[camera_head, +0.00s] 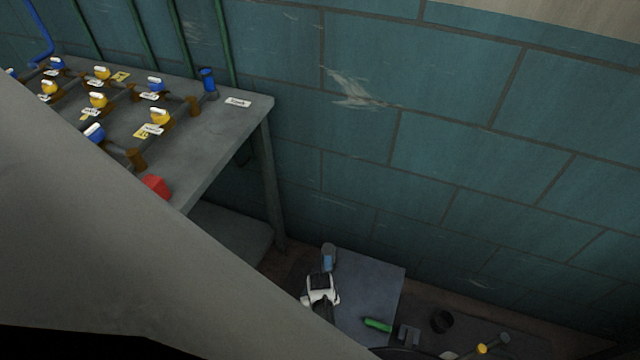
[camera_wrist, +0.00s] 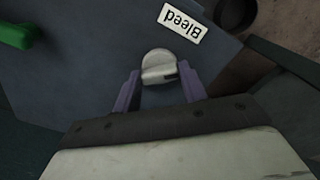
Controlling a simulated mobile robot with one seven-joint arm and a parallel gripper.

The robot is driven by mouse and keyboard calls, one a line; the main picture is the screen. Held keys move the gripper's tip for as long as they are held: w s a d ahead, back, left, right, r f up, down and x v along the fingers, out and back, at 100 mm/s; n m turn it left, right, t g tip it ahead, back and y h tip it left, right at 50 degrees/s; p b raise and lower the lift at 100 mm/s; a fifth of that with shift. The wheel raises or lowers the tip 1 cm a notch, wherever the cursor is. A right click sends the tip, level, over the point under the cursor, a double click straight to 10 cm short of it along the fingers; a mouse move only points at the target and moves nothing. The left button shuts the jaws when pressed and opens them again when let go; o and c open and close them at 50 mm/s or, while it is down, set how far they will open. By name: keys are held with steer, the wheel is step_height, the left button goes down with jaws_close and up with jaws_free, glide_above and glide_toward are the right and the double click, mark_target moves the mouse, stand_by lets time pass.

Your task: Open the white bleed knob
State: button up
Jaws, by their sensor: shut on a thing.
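The white bleed knob (camera_wrist: 157,62) shows in the middle of the wrist view, a round cap with a raised grip bar across it. A white label reading "Bleed" (camera_wrist: 183,22) lies just beyond it, upside down in this view. My gripper (camera_wrist: 159,86) has its two purple fingers on either side of the knob and is shut on its grip bar. In the head view my white-and-black hand (camera_head: 320,291) is low at the grey panel's left edge. The knob and fingertips cannot be made out there.
A green handle (camera_head: 378,325) lies on the grey panel (camera_head: 365,285), near the knob in the wrist view. A dark round cup (camera_head: 442,320) stands to the right. A grey bench (camera_head: 215,135) with several blue and yellow valves is at upper left. A teal block wall (camera_head: 460,150) rises behind.

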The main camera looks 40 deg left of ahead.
steer(key=m, duration=0.4)
steer(key=shift+m+p, duration=0.3)
steer(key=shift+m, duration=1.9)
steer(key=o, duration=1)
step_height(320, 180, up, 14)
steer(key=shift+f+p, duration=0.1)
steer(key=shift+p, duration=0.35)
